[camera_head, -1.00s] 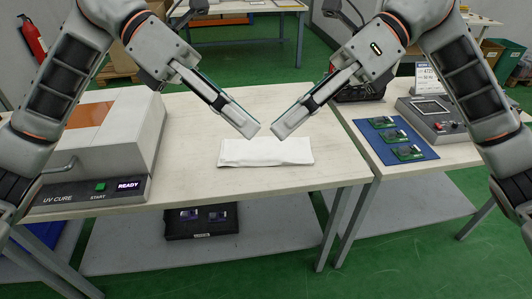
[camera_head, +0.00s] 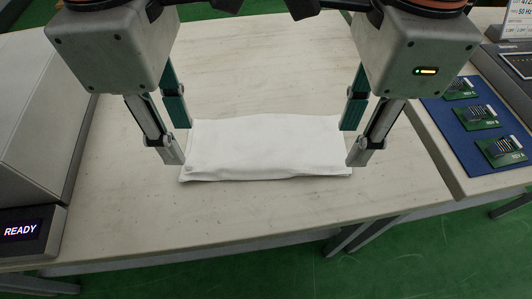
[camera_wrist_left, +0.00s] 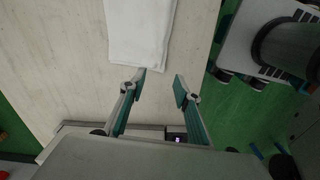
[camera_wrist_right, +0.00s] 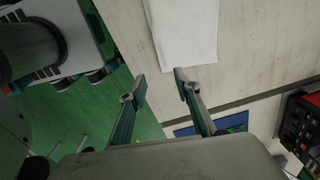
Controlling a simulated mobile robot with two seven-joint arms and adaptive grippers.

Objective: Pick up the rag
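The white rag (camera_head: 265,150) lies flat on the light wooden tabletop in the head view. My left gripper (camera_head: 177,142) is open and points down at the rag's left end. My right gripper (camera_head: 355,138) is open and points down at its right end. Both look empty. In the left wrist view, the rag (camera_wrist_left: 140,35) lies ahead of the open fingers (camera_wrist_left: 161,86), nearer the left one. In the right wrist view, the rag (camera_wrist_right: 183,30) lies ahead of the open fingers (camera_wrist_right: 160,84), nearer the right one. I cannot tell whether the fingertips touch the cloth.
The UV cure box with a READY display (camera_head: 20,230) stands at the left. A blue mat (camera_head: 470,135) with several green circuit boards lies on the adjoining table at the right, beside a grey instrument (camera_head: 515,65). The tabletop (camera_head: 270,215) in front of the rag is clear.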

